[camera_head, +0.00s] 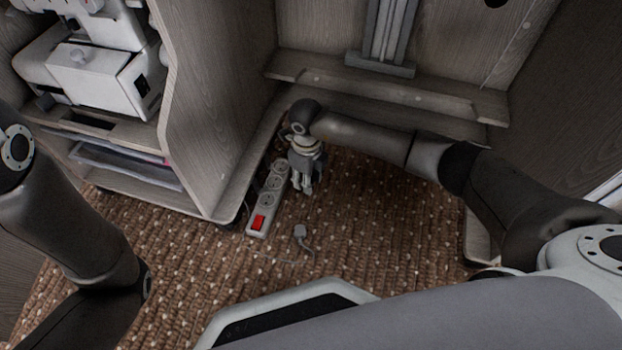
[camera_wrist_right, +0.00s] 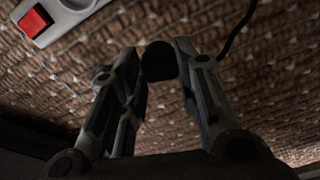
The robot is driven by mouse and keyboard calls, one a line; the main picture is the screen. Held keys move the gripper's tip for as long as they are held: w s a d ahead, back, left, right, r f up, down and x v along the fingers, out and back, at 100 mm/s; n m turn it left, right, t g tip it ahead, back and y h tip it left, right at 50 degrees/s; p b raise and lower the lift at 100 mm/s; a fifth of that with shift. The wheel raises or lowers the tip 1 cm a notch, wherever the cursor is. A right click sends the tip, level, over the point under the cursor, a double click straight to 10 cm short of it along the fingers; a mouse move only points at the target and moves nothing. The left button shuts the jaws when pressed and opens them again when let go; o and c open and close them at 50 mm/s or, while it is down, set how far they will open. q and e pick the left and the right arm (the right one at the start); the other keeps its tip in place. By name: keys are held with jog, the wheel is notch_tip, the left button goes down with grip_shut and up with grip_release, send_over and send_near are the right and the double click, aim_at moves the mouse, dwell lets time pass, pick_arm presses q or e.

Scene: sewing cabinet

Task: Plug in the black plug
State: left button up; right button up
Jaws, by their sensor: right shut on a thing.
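The black plug (camera_wrist_right: 160,62) is held between the fingertips of my right gripper (camera_wrist_right: 160,70). A black cable (camera_wrist_right: 238,35) runs up at the right in the wrist view. In the head view my right gripper (camera_head: 303,187) points down just right of the power strip, and I cannot make out the plug there. The white power strip (camera_head: 263,207) lies on the carpet beside the cabinet, with round sockets and a red switch (camera_head: 258,221) at its near end. The strip's end with the switch also shows at the wrist view's top left (camera_wrist_right: 75,15). My left gripper is out of view.
A grey plug (camera_head: 300,232) with a thin cable lies on the carpet near the strip. The cabinet side panel (camera_head: 215,110) rises left of the strip. A sewing machine (camera_head: 95,75) sits at upper left. Carpet (camera_head: 360,215) is free right of the gripper.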

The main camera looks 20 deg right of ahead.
jog(key=shift+w+a+f+b, duration=0.1)
jog(key=shift+w+a+b, duration=1.45)
jog(key=shift+a, duration=0.2)
jog(key=shift+w+a+b, duration=1.4)
jog(key=shift+a+b, duration=0.1)
jog(key=shift+a, duration=0.25)
jog(key=shift+w+a+b, duration=0.3)
jog(key=shift+a, duration=0.1)
jog(key=shift+f, duration=0.65)
jog(key=shift+f, duration=0.1)
jog(key=shift+f+b, duration=0.3)
jog(key=shift+f, duration=0.45)
